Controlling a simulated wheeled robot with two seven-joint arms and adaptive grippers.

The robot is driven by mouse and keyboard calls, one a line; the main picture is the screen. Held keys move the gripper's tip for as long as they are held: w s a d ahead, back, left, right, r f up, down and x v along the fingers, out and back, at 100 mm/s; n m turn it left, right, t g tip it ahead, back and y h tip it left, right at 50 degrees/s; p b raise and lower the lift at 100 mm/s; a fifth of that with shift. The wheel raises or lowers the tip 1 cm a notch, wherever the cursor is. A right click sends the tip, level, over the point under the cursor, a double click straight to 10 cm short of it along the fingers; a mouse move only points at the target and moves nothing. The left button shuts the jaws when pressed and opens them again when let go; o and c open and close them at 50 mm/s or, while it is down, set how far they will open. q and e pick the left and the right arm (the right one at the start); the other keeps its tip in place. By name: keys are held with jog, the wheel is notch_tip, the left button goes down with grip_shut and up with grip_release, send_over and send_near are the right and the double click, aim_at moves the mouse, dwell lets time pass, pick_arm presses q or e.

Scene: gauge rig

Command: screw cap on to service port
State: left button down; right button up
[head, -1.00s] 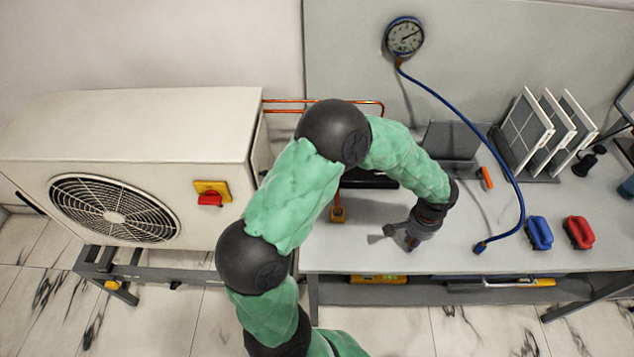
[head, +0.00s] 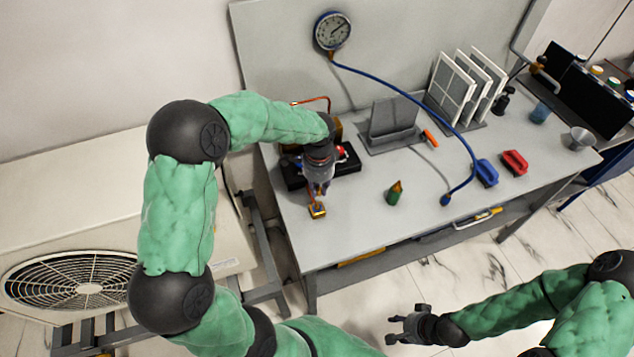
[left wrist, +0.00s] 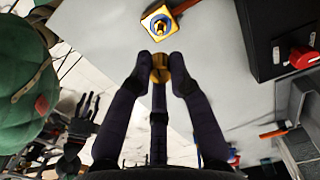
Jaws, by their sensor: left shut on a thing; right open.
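My left gripper (head: 321,186) is shut on a small brass cap (left wrist: 160,74), held between its fingertips in the left wrist view. The service port (head: 317,210) is a yellow square block with a brass fitting, near the table's front left. In the left wrist view the port (left wrist: 160,23) shows a blue ring around its brass centre. The cap is apart from the port, which lies straight beyond the fingertips there. In the head view the gripper hides most of the cap. My right gripper (head: 405,325) is open and empty, in front of the table.
A black box with a red knob (left wrist: 303,58) stands beside the port. A green bottle with an orange tip (head: 394,194) stands right of it. A blue hose (head: 440,105) runs from the gauge (head: 332,32) to the table. Blue (head: 486,172) and red (head: 514,162) handled blocks stand farther right.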

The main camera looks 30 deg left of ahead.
aim_at(317, 204)
pick_arm(q)
jog(key=shift+a+r, duration=0.15)
jog(key=shift+a, duration=0.1)
dwell(0.3)
jog(key=shift+f+b, duration=1.35)
jog(key=shift+f, duration=1.3)
jog(key=shift+f+b, duration=0.65)
jog(key=shift+f, duration=0.65)
jog(key=shift+m, duration=0.3)
dwell(0.5)
